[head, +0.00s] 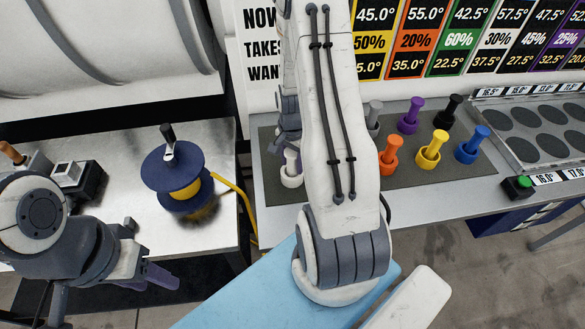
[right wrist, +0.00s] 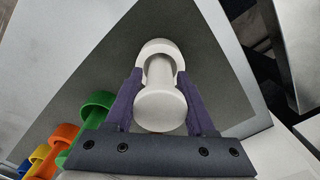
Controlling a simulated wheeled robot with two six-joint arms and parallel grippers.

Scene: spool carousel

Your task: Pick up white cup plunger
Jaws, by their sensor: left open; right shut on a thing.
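The white plunger (right wrist: 160,108) stands in its white cup (right wrist: 156,47) on a dark mat, seen from above in the right wrist view. The purple fingers of my right gripper (right wrist: 162,95) are on both sides of the plunger and shut on it. In the head view the white cup (head: 291,179) is at the mat's left end, with my right gripper (head: 288,142) over it, mostly hidden by my right arm. I cannot tell whether the plunger is lifted within the cup. My left gripper (head: 155,280) is open and empty at the lower left.
Orange (head: 389,160), yellow (head: 430,153), purple (head: 410,118), black (head: 449,110) and blue (head: 470,148) cups with plungers stand right on the dark mat (head: 455,176). A green cup (right wrist: 97,108) is close to my right gripper. A blue spool (head: 177,174) stands on the left table.

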